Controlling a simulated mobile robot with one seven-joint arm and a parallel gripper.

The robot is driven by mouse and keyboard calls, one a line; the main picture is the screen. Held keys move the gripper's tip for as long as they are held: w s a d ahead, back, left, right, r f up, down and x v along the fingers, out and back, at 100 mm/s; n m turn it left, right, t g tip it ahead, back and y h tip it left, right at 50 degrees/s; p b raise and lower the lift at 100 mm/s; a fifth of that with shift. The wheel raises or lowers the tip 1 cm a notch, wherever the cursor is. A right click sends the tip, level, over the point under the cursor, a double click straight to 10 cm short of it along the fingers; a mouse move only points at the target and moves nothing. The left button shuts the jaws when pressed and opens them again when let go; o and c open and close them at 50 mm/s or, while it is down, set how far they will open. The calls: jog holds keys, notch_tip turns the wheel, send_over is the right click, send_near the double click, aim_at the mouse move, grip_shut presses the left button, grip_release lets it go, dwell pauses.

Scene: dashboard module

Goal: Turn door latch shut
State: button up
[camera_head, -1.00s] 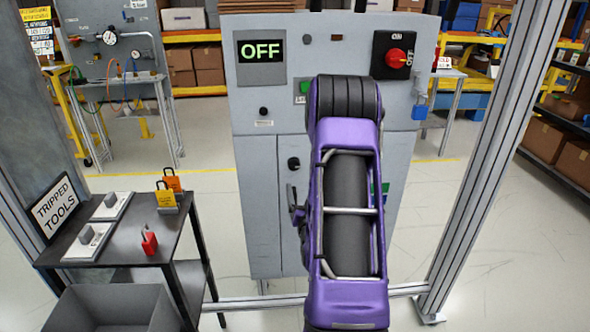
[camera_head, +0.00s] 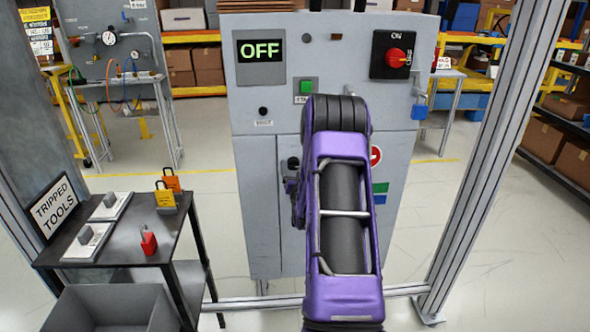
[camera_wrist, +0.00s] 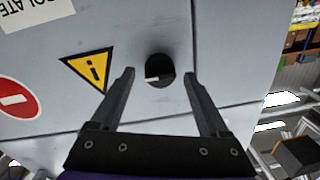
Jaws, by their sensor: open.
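The grey cabinet (camera_head: 262,210) has a split lower door front. Its round black door latch (camera_wrist: 159,70) shows in the wrist view, with a small pale mark on its lower part. In the head view the latch (camera_head: 293,162) sits near the seam between the doors, partly hidden by my arm. My gripper (camera_wrist: 159,76) is open and empty, its fingertips on either side of the latch in the picture. I cannot tell whether they touch it or how far off they are. In the head view my gripper is mostly hidden behind my purple arm.
The cabinet carries an OFF display (camera_head: 261,51), a green button (camera_head: 307,87) and a red rotary switch (camera_head: 396,57). A blue padlock (camera_head: 419,111) hangs at its right. A dark table (camera_head: 115,238) with padlocks stands at left; a metal post (camera_head: 489,150) stands at right.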

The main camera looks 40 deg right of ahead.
grip_shut()
dwell(0.4)
jog(key=n, duration=0.4)
jog(key=shift+a+r+n, duration=0.1)
jog(key=shift+n, duration=0.3)
jog(key=n, duration=0.4)
jog(key=shift+w, duration=0.1)
jog(key=n, duration=0.4)
jog(key=shift+a+n+g, duration=0.1)
jog(key=shift+n+g, duration=0.2)
jog(key=shift+g, duration=0.1)
jog(key=shift+n+h, duration=0.3)
jog(key=shift+n, duration=1.6)
